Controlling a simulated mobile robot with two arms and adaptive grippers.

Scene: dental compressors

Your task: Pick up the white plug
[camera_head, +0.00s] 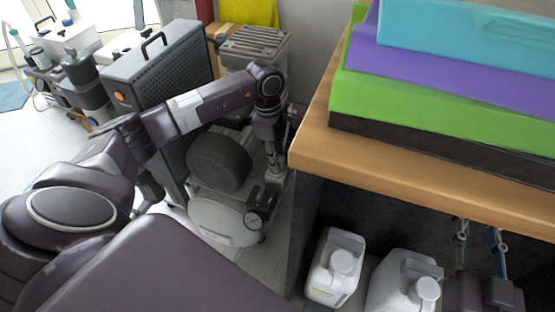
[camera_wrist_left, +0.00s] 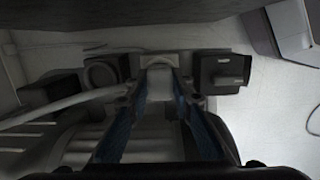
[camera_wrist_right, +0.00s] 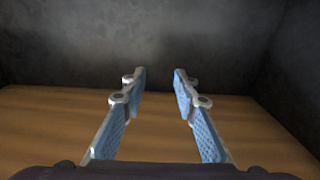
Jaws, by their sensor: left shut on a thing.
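The white plug (camera_wrist_left: 159,76) appears as a pale piece between the fingertips of my left gripper (camera_wrist_left: 162,90) in the left wrist view. The fingers close on it from both sides, next to dark fittings on a grey unit. In the head view my left gripper (camera_head: 275,168) points down beside the compressor, and the plug cannot be made out there. My right gripper (camera_wrist_right: 160,75) is open and empty in the right wrist view, with a clear gap between its blue pads. It also shows at the lower right of the head view (camera_head: 480,238), beneath the wooden tabletop.
A compressor with a white tank (camera_head: 222,222) and dark ribbed cover (camera_head: 218,163) stands by my left arm. A wooden table (camera_head: 400,190) bears stacked coloured boxes (camera_head: 420,110). White jugs (camera_head: 335,268) stand below it. A grey perforated cabinet (camera_head: 165,75) is behind.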

